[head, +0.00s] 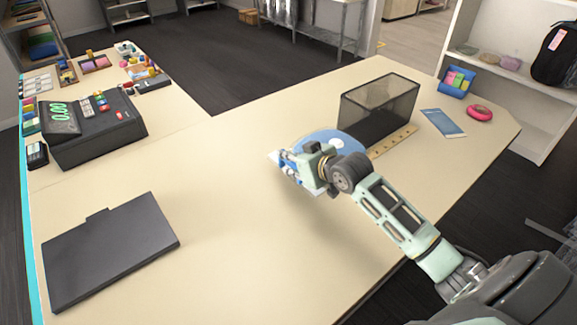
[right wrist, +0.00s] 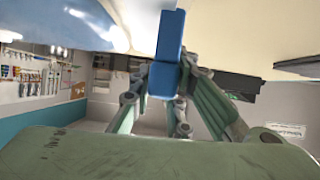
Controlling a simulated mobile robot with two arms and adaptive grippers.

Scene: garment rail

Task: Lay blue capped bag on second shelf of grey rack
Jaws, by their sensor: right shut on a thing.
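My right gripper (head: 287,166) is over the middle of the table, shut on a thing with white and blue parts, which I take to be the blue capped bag. In the right wrist view, its blue part (right wrist: 170,42) stands between the fingers (right wrist: 166,98). In the head view the fingers hide most of it, and only pale edges and blue bits show. A grey metal rack (head: 333,41) stands at the far back, cut by the top edge; its shelves are hard to tell apart. My left gripper is not in view.
A blue disc (head: 345,137) lies just behind my right gripper. A dark clear bin (head: 379,106), a wooden strip (head: 394,141), a blue tablet-like thing (head: 442,122) and a pink ring (head: 479,113) are to the right. A cash register (head: 95,127) and a black flat case (head: 108,250) are left.

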